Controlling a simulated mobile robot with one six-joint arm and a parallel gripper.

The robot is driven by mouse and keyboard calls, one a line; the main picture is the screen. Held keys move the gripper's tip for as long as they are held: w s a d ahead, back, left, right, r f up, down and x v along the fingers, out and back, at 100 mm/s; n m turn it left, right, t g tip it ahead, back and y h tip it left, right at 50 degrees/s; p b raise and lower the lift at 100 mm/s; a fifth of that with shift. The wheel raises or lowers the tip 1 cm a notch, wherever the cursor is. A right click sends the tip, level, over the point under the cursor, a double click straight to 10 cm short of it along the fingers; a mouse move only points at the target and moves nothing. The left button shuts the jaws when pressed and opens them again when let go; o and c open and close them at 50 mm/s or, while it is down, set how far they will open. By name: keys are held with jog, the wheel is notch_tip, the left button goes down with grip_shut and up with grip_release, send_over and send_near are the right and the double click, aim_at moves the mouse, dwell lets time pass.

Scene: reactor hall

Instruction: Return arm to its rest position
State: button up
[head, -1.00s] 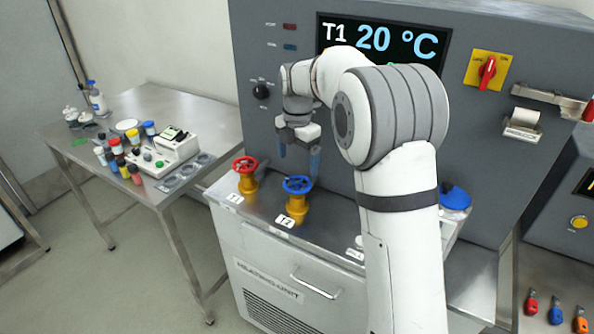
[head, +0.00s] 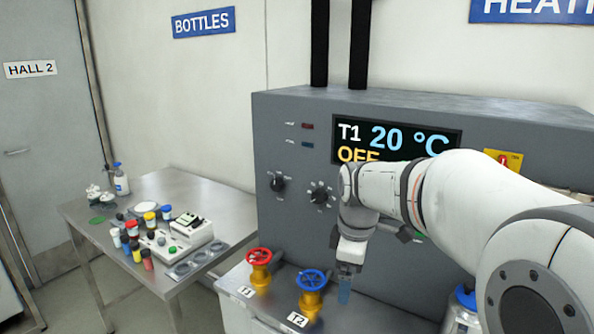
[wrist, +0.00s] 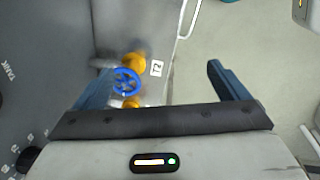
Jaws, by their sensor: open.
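My gripper (head: 345,286) is in front of the grey heating unit panel, just right of the blue valve wheel, pointing down. In the wrist view my gripper (wrist: 165,92) has its two blue fingers wide apart with nothing held between them. The blue T2 valve wheel (head: 312,280) on its yellow body also shows in the wrist view (wrist: 126,81), below the gripper and apart from it. My arm reaches in from the right side of the head view and hides part of the panel.
The red T1 valve (head: 259,258) stands left of the blue one. The panel display (head: 395,142) reads T1 20 °C, OFF. A steel table (head: 150,190) at left holds small bottles, a white device (head: 182,236) and a spray bottle (head: 120,180). Floor between table and unit is clear.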

jog(key=s+d+f+m, duration=0.2)
jog(key=s+m, duration=0.5)
jog(key=s, duration=0.2)
jog(key=s+d+f+m+t, duration=0.1)
jog(key=s+d+f+m, duration=0.1)
jog(key=s+m, duration=0.5)
jog(key=shift+s+d+f+t, duration=0.2)
jog(key=shift+s+f+t, duration=0.1)
jog(key=shift+s, duration=0.85)
